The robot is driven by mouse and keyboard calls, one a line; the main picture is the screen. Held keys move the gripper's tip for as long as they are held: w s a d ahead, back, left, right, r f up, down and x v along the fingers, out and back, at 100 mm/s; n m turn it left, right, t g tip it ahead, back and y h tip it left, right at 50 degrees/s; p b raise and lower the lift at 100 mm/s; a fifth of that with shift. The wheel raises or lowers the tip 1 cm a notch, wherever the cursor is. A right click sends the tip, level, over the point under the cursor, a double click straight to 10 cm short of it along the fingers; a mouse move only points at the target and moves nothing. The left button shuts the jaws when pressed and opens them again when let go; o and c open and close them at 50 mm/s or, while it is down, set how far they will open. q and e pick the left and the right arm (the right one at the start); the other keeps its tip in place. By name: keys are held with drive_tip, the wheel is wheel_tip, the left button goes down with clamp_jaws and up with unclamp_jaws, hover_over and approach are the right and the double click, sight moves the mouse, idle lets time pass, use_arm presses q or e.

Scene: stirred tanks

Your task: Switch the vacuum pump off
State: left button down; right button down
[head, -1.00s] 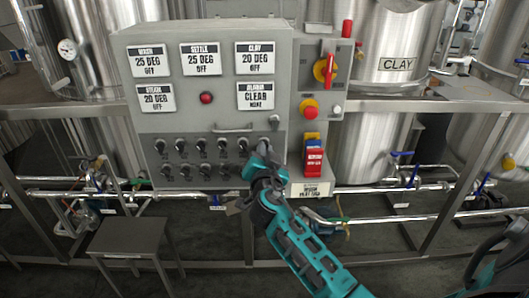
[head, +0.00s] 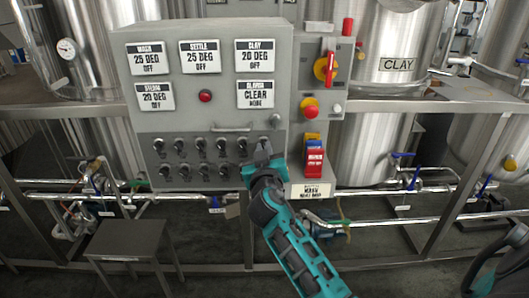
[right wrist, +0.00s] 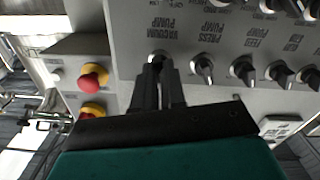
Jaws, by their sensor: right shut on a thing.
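The grey control panel (head: 222,110) fills the middle of the head view. It carries rows of black rotary switches (head: 202,145). My right gripper (head: 262,153) is at the right end of the upper row and hides the switch there. In the right wrist view the VACUUM PUMP label (right wrist: 160,30) stands just above the vacuum pump switch (right wrist: 157,56). My right gripper (right wrist: 157,68) is shut on that switch, and its fingers cover most of the knob. The exact pointing of the knob is hidden. My left gripper is not in view.
A red mushroom button (head: 311,112) and a red-and-yellow isolator (head: 326,68) sit right of the panel. Red lockout tags (head: 314,160) hang close to my gripper's right. Tanks and pipes stand behind. A dark stool (head: 130,242) is at lower left.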

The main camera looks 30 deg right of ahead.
drive_tip(key=shift+r+n, duration=0.1)
drive_tip(key=shift+n, duration=1.4)
drive_tip(key=c, duration=1.2)
unclamp_jaws()
